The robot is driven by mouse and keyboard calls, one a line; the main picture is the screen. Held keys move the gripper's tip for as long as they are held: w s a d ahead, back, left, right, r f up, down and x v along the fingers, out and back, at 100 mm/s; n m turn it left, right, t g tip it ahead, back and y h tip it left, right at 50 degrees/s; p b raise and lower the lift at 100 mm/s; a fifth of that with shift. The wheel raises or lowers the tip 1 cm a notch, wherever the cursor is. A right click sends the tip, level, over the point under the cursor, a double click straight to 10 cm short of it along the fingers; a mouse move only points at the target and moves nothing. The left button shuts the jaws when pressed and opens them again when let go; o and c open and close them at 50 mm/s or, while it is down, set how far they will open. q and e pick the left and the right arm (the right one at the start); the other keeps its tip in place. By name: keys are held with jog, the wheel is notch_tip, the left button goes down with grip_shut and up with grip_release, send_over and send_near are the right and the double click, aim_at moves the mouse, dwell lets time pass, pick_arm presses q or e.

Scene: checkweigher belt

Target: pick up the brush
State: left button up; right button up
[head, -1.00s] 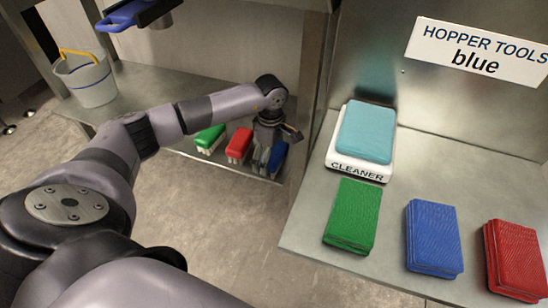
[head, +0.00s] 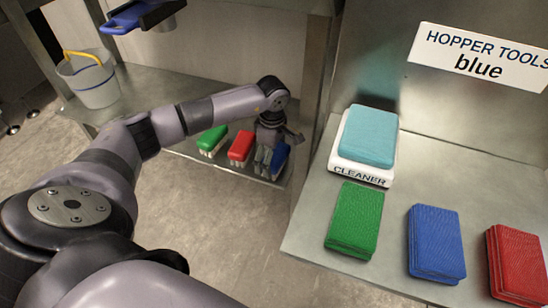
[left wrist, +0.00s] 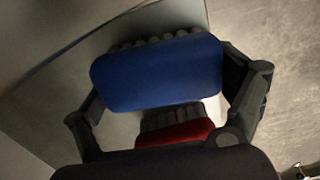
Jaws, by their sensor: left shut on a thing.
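The blue brush (head: 281,156) is at the right end of a row of brushes on the low metal shelf. My left gripper (head: 268,158) reaches down over it and partly hides it. In the left wrist view the blue brush (left wrist: 158,72) lies between the two fingers of the left gripper (left wrist: 163,86), which is shut on it, one finger at each end. Whether it is clear of the shelf I cannot tell. My right gripper is not in view.
A red brush (head: 240,147) and a green brush (head: 211,138) stand left of the blue one. A bucket (head: 90,83) is at the back left. The right-hand counter (head: 310,232) holds several coloured pads and a white cleaner block (head: 360,174). A sign (head: 480,58) reads "HOPPER TOOLS blue".

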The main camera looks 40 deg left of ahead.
pick_arm(q)
notch_tip(320, 180, up, 11)
jog(key=shift+r+p, duration=0.1)
jog(key=shift+p, duration=0.65)
jog(key=s+a, duration=0.1)
jog(key=a, duration=0.5)
jog(key=s+a, duration=0.2)
jog(key=a, duration=0.4)
jog(key=s+a, duration=0.1)
jog(key=a, duration=0.6)
jog(key=shift+s+a, duration=0.1)
jog(key=shift+s, duration=0.25)
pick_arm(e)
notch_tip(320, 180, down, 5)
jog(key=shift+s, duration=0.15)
